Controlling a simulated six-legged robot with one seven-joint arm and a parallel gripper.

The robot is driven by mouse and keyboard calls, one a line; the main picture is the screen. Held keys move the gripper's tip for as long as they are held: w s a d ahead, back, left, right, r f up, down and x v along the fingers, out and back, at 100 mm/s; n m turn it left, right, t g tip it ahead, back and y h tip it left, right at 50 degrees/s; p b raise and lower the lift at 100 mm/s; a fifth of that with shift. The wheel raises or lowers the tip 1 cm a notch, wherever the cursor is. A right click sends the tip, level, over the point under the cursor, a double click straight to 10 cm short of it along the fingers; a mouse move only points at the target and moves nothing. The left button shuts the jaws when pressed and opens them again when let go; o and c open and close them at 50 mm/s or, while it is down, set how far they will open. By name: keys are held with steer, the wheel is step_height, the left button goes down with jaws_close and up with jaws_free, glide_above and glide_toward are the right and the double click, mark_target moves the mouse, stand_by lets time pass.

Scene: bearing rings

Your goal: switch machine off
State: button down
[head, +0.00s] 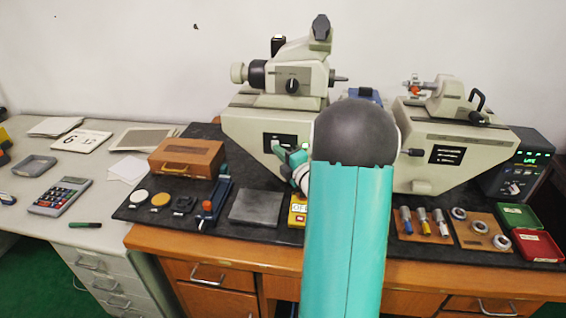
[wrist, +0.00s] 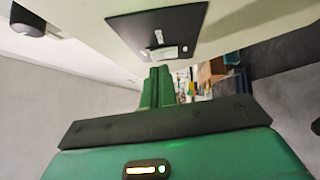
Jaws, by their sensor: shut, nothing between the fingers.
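The cream measuring machine (head: 250,125) stands on a black mat at the back of the desk. Its front has a black panel (head: 272,138) with a small green-lit part. The panel also shows close up in the wrist view (wrist: 135,27), with a small pale switch-like part and a pale greenish window. My gripper (head: 287,152) is in front of this panel, partly hidden by my arm in the head view. In the wrist view my gripper (wrist: 158,72) is shut and empty, its green fingertips just below the panel's lower edge. I cannot tell whether they touch it.
A dark readout box (head: 515,165) with lit green digits stands at the right. A yellow sign (head: 298,210), partly hidden by my arm, lies near the mat's front. A wooden box (head: 187,158), a grey plate (head: 258,207) and ring trays (head: 480,230) crowd the mat.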

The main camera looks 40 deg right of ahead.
steer(key=shift+w+d, duration=0.3)
steer(key=shift+d, duration=0.1)
steer(key=shift+w+r, duration=0.1)
steer(key=shift+d+r, duration=0.1)
stand_by(0.3)
steer(key=shift+a, duration=0.2)
